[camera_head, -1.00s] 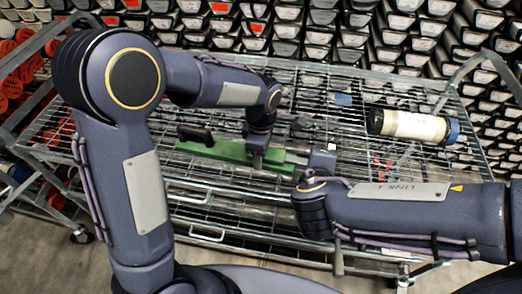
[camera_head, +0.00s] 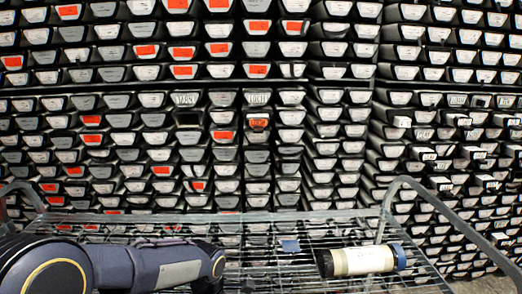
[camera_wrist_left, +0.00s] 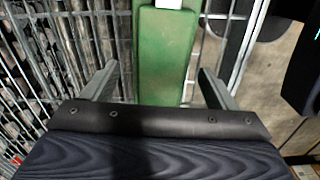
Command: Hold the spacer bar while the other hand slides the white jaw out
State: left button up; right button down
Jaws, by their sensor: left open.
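A green bar (camera_wrist_left: 165,60) shows in the left wrist view, running up the middle of the picture. It looks like the spacer bar. A small white piece (camera_wrist_left: 168,4) sits on it at the top edge; I cannot tell whether this is the white jaw. My left gripper (camera_wrist_left: 158,80) is open, with one finger on each side of the green bar and visible gaps to it. In the head view only part of my left arm shows at the lower left; the bar and both grippers are out of that picture. My right gripper is not identifiable.
A wire-mesh cart top (camera_head: 300,240) crosses the bottom of the head view. A cream cylinder (camera_head: 362,261) with dark and blue ends and a small blue block (camera_head: 290,246) lie on it. Racks of stacked trays (camera_head: 250,130) with white and orange labels fill the background.

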pick_arm(q)
notch_tip(320, 180, up, 12)
jog(key=shift+f, duration=0.15)
dwell(0.3)
jog(key=s+a+r+m+t+h+p, duration=0.2)
jog(key=s+a+r+m+h, duration=0.15)
jog(key=s+a+m, duration=0.6)
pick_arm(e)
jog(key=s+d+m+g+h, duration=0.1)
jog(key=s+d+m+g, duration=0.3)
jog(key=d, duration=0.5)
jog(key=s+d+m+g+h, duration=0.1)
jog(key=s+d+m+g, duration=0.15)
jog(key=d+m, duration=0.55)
pick_arm(q)
jog(key=s+f+m+t, duration=0.2)
jog(key=s+m, duration=0.4)
jog(key=s, duration=0.5)
jog(key=shift+s+d+f+m+t+p, duration=0.2)
jog(key=shift+s+m+t+p, duration=0.15)
jog(key=shift+t, duration=0.55)
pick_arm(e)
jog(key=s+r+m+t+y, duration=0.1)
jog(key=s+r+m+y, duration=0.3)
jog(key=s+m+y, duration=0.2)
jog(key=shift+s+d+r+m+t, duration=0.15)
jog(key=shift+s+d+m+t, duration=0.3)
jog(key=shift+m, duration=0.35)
